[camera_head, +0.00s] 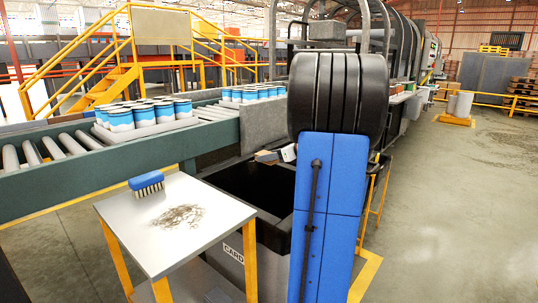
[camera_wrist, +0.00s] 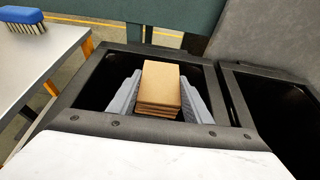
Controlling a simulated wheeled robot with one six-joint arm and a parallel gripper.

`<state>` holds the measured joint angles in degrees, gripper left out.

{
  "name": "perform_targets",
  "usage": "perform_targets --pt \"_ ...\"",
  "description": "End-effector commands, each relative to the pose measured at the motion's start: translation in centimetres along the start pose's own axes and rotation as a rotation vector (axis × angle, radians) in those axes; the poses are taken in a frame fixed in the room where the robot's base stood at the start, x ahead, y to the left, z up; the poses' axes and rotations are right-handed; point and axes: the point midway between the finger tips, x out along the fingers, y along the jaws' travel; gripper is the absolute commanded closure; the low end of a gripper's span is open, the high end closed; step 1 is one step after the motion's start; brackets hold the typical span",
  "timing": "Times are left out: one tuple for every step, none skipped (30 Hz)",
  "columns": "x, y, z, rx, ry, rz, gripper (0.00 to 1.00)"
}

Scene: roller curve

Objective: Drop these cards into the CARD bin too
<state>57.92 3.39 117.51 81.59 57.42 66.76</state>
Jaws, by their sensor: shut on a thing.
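A stack of flat brown cards (camera_wrist: 160,88) sits between the grey fingers of my gripper (camera_wrist: 158,98) in the wrist view. The fingers are shut on the stack from both sides. In the head view my gripper (camera_head: 288,153) and the cards (camera_head: 266,156) show small beside my blue arm, above the dark opening of the bin. The bin (camera_head: 234,254) is dark grey with a white label, partly hidden, that reads CARD. In the wrist view a dark bin rim (camera_wrist: 88,70) surrounds the opening beneath the cards. The bin's inside is too dark to make out.
A second dark opening (camera_wrist: 275,105) lies to the right in the wrist view. A metal table (camera_head: 160,240) with a blue brush (camera_head: 147,184) and a small pile of debris (camera_head: 182,216) stands left of the bin. A roller conveyor (camera_head: 70,150) carries trays of blue-and-white cans (camera_head: 145,112) behind.

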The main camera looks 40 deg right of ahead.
Motion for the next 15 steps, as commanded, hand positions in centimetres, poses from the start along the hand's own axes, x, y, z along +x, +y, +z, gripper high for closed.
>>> perform_targets --pt "0.2 0.0 -0.4 0.002 0.001 0.001 0.77" --pt "0.3 0.0 -0.7 0.002 0.001 0.001 0.77" --pt "0.4 0.0 -1.1 0.003 0.001 0.001 0.77" --pt "0.6 0.0 -1.4 0.003 0.001 0.001 0.77" --pt "0.7 0.0 -1.7 0.002 0.002 0.001 0.77" --pt "0.8 0.0 -2.1 0.001 0.001 0.001 0.77" --pt "0.9 0.0 -2.4 0.002 0.001 0.001 0.77" --pt "1.1 0.0 -2.6 0.002 0.001 0.001 0.77" --pt "1.2 0.0 -3.1 0.002 0.001 0.001 0.77" --pt "1.4 0.0 -3.3 0.002 0.001 0.001 0.77" --pt "1.5 0.0 -3.6 0.002 0.001 0.002 0.77" --pt "1.6 0.0 -3.9 0.002 0.001 0.002 0.77" --pt "1.7 0.0 -4.1 0.001 0.001 0.001 0.77" --pt "1.8 0.0 -4.2 0.001 0.001 0.001 0.77" --pt "1.8 0.0 -4.4 0.001 0.0 0.001 0.77"
